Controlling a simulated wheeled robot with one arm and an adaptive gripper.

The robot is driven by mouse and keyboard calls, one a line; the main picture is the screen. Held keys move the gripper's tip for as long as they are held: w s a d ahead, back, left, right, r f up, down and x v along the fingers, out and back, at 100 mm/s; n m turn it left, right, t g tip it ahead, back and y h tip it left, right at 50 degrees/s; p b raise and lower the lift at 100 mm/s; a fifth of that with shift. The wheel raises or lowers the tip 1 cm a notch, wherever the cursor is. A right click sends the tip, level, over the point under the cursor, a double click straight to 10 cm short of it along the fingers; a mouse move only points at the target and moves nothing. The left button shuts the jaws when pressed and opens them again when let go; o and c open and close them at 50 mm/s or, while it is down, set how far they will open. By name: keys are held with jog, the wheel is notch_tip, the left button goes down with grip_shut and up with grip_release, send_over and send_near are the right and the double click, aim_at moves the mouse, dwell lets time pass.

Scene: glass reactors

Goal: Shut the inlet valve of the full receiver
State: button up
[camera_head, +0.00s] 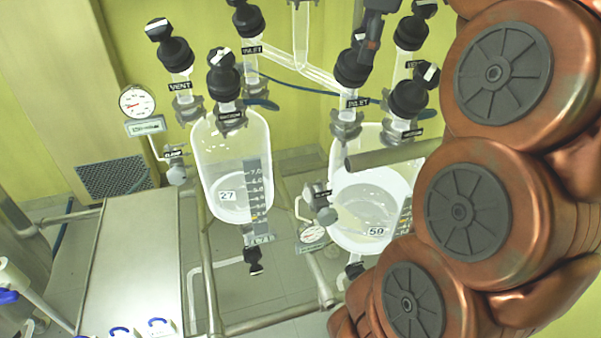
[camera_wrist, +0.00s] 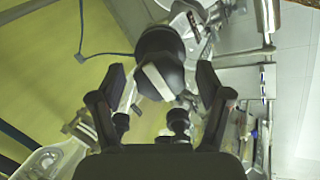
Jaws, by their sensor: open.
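Two glass receivers stand side by side in the head view. The left receiver (camera_head: 207,160), tagged 27, looks mostly clear. The right receiver (camera_head: 345,215), tagged 59, holds a whitish content to a higher level and is partly hidden by my arm. The right inlet valve (camera_head: 351,72) has a black knob above an INLET label (camera_head: 357,102). My gripper (camera_head: 371,40) is at this knob, coming from above. In the wrist view, my gripper (camera_wrist: 161,73) is open, with a black knob (camera_wrist: 163,50) bearing a pale stripe ahead of and between its fingers. Contact cannot be told.
Another inlet valve (camera_head: 248,22), a vent valve (camera_head: 172,48) and a nearer black knob (camera_head: 222,72) serve the left receiver. Another black knob (camera_head: 409,97) stands close right of the gripped area. A pressure gauge (camera_head: 137,102) and a metal bench (camera_head: 135,250) are at left.

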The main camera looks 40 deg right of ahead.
jog(key=shift+n+p, duration=0.85)
jog(key=shift+n, duration=0.45)
jog(key=s+a+r+b, duration=0.4)
jog(key=s+a, duration=0.4)
jog(key=s, duration=0.4)
jog(key=w+a+f+m+g, duration=0.1)
jog(key=a+f, duration=0.3)
jog(key=f, duration=0.3)
jog(key=w+a+f+m+g+y+b, duration=0.1)
jog(key=w+a+f+m, duration=0.1)
jog(key=f, duration=0.6)
jog(key=w+a+f+m+g+b, duration=0.1)
jog(key=w+a+f, duration=0.1)
jog(key=a+f, duration=0.3)
jog(key=shift+w+a+f+m+y, duration=0.15)
jog(key=shift+a+f+m+y, duration=0.2)
jog(key=shift+f, duration=0.85)
